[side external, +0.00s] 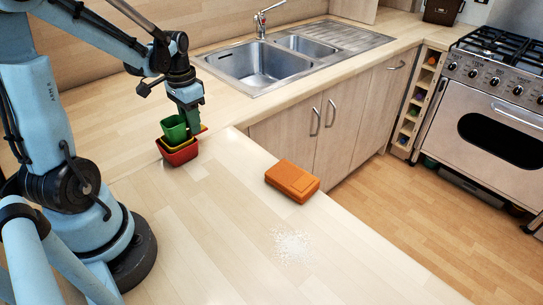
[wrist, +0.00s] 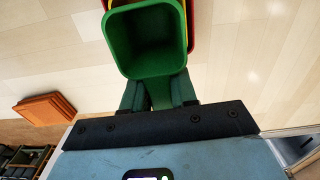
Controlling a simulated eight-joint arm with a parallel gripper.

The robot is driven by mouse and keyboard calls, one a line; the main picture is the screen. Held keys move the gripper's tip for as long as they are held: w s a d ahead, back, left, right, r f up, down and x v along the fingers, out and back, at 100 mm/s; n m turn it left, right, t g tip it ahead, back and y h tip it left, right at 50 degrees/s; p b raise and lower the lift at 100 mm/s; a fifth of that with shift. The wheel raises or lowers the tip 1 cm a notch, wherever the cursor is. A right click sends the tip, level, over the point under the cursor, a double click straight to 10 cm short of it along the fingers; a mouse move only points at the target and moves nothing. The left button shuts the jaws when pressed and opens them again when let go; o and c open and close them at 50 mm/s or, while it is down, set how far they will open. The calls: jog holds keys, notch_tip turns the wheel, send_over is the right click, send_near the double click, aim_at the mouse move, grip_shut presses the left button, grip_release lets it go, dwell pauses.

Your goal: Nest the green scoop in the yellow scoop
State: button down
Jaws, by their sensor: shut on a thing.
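The green scoop (side external: 174,128) sits upright at the top of a nested stack in the side external view. The yellow scoop (side external: 178,141) shows as a rim around it, and a red scoop (side external: 180,155) is outermost at the bottom, on the counter. My gripper (side external: 188,110) points down at the stack and is shut on the green scoop. In the wrist view the green scoop (wrist: 147,42) fills the top middle, its near end between my fingers (wrist: 158,95). A thin yellow edge and red edge show beside it. How deep the green scoop sits is hard to see.
The sink (side external: 262,66) is behind. The counter between the stack and the box is clear.

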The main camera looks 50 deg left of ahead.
jog(key=shift+f, duration=0.15)
jog(key=c, duration=0.9)
grip_release()
jog(key=shift+c, duration=0.2)
jog(key=shift+o, duration=0.5)
jog(key=shift+r, duration=0.2)
jog(key=shift+o, duration=0.2)
notch_tip(320, 180, up, 12)
jog(key=d+f+t, duration=0.2)
jog(key=d+t, duration=0.1)
jog(key=d, duration=0.6)
jog(key=d+f+t, duration=0.1)
jog(key=d+t, duration=0.3)
jog(key=d, duration=0.5)
jog(key=shift+w+d+f+m, duration=0.15)
jog(key=shift+w+f+m, duration=0.15)
jog(key=shift+f, duration=0.1)
